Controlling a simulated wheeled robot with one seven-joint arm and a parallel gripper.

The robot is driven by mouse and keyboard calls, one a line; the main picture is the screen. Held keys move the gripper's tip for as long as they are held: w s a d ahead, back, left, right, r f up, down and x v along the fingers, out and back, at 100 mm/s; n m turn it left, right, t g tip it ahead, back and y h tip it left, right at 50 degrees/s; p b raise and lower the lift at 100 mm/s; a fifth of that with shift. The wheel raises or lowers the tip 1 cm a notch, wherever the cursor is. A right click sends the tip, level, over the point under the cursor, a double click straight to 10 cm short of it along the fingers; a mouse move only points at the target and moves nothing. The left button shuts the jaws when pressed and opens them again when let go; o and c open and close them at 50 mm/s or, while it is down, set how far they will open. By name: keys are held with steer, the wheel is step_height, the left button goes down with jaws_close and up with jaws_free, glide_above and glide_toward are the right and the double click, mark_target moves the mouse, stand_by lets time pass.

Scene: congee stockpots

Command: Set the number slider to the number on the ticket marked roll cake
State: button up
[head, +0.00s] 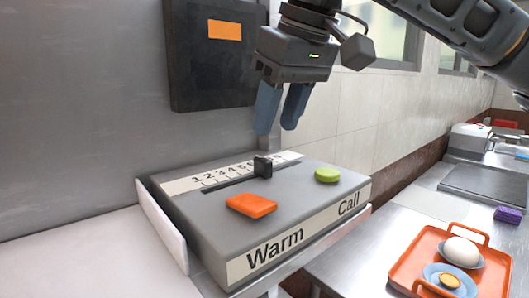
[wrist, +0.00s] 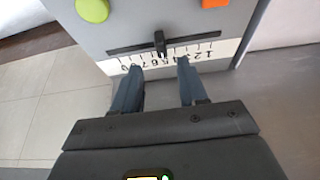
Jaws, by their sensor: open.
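The number slider is a black knob (head: 263,166) in a dark slot on top of a grey box (head: 290,195). A white number strip (head: 190,182) runs along the slot. In the wrist view the knob (wrist: 160,42) stands mid-slot, near the 5, though the exact mark is hard to read. My gripper (head: 278,128) is open and empty, above the number-strip side of the box, apart from the knob. In the wrist view its fingers (wrist: 158,68) straddle the knob's line on the strip side. No ticket marked roll cake is readable.
The box also carries an orange button (head: 251,205) by "Warm" and a green button (head: 327,175) by "Call". A dark board (head: 190,75) with an orange patch hangs behind. An orange tray (head: 410,262) with food sits on the steel counter at right.

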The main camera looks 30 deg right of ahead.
mark_target(263, 159)
steer(key=p+x, duration=0.1)
steer(key=x, duration=0.6)
steer(key=shift+a+f, duration=0.1)
steer(key=shift+f, duration=0.1)
steer(key=shift+c, duration=0.3)
jaws_close()
steer(key=shift+a, duration=0.1)
